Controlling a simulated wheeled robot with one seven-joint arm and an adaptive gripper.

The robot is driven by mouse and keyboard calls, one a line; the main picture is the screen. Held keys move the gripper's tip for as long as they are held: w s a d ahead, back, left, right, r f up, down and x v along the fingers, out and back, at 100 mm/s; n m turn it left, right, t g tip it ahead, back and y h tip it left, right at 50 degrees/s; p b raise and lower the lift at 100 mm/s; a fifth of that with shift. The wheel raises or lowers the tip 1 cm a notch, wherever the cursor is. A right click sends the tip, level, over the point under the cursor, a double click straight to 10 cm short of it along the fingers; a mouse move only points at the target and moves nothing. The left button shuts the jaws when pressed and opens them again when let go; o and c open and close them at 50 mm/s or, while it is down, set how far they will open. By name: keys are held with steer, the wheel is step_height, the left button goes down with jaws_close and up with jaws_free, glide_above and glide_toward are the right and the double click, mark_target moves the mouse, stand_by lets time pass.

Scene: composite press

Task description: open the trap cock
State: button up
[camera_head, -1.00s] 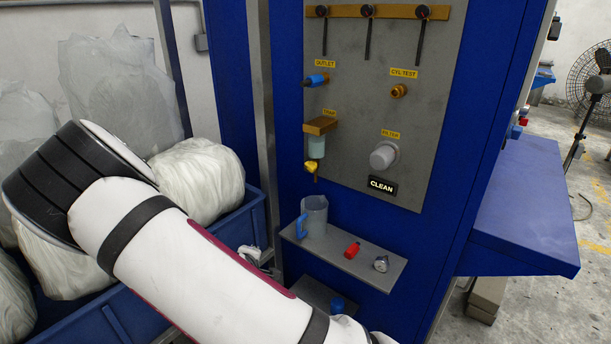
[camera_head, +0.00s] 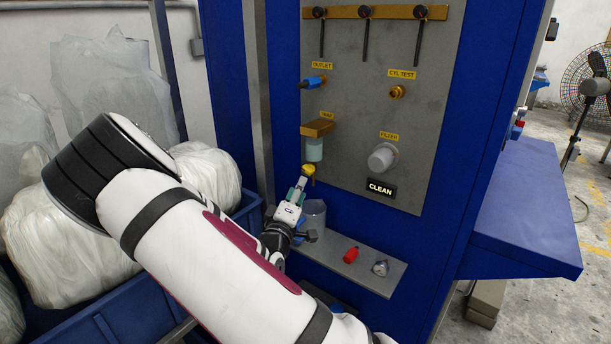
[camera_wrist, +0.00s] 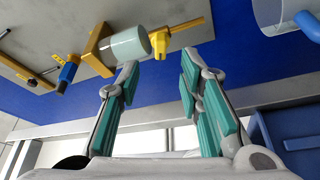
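The yellow trap cock (camera_head: 309,169) sits under the clear trap bowl (camera_head: 314,149) on the press's grey panel. In the wrist view the cock (camera_wrist: 160,44) has a yellow lever or stem running out to the right, beside the whitish bowl (camera_wrist: 128,46). My gripper (camera_head: 301,185) is just below and left of the cock, partly overlapping it. In the wrist view my gripper (camera_wrist: 158,64) is open, its two green-padded fingers apart and empty. The cock shows just beyond the gap between the fingertips; I cannot tell whether they touch.
A clear jug (camera_head: 314,215) stands on the small shelf (camera_head: 372,275), close by my gripper. A red part (camera_head: 351,255) and a gauge (camera_head: 380,267) lie on that shelf. A blue bin (camera_head: 130,312) with white bags is at left. The blue outlet handle (camera_head: 313,82) is above.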

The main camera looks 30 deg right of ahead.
mark_target(307, 172)
steer(key=x, duration=0.7)
steer(key=shift+w+d, duration=0.1)
steer(key=shift+c, duration=0.3)
jaws_close()
